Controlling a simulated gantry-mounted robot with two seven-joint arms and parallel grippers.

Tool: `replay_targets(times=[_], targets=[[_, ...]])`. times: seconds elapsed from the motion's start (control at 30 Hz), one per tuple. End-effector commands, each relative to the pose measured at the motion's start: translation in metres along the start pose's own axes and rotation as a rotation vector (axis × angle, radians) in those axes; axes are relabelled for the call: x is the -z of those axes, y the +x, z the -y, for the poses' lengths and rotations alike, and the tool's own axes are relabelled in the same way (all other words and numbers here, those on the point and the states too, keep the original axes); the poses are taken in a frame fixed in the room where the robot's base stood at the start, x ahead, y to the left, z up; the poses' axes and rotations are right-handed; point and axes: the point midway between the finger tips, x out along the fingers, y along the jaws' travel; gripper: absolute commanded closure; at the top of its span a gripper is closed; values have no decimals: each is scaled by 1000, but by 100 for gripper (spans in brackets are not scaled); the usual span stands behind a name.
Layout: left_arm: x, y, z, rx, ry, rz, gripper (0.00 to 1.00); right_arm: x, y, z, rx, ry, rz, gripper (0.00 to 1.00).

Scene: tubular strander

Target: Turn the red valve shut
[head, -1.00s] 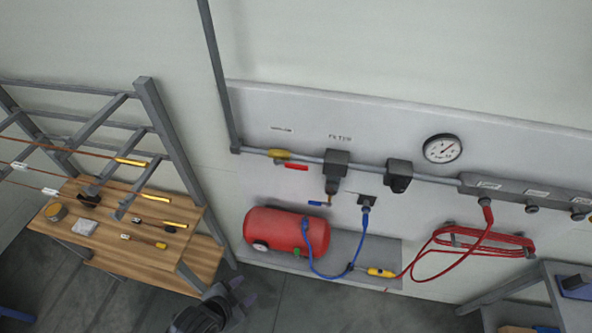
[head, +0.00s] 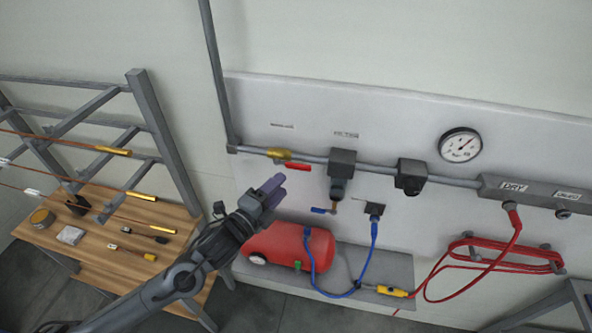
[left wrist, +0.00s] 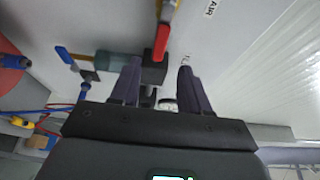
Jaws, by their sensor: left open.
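The red valve handle (head: 298,167) sits on the brass valve body (head: 279,154) on the grey wall pipe. It lies nearly along the pipe, just below it. In the left wrist view the red handle (left wrist: 162,42) shows ahead, between and beyond the fingertips. My left gripper (head: 277,187) is open and empty, below and a little left of the handle in the head view, apart from it. In the left wrist view its two fingers (left wrist: 156,75) are spread. My right gripper is not in view.
A red tank (head: 285,246) on a ledge is below my gripper. A gauge (head: 460,145) and red hose (head: 505,250) are farther right. A wooden bench (head: 110,240) stands left.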

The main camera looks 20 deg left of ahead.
Motion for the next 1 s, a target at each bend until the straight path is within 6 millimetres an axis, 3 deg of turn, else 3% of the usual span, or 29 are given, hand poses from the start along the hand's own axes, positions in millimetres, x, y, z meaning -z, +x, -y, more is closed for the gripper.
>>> replay_targets(times=[0.3, 0.5, 0.93, 1.0], targets=[[0, 52, 3, 1, -3, 2, 54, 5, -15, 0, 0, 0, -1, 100], [0, 73, 1, 0, -2, 2, 54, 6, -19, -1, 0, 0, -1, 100], [0, 80, -1, -1, -2, 1, 54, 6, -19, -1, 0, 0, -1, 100], [0, 80, 0, -1, -2, 1, 62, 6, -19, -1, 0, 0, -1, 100]])
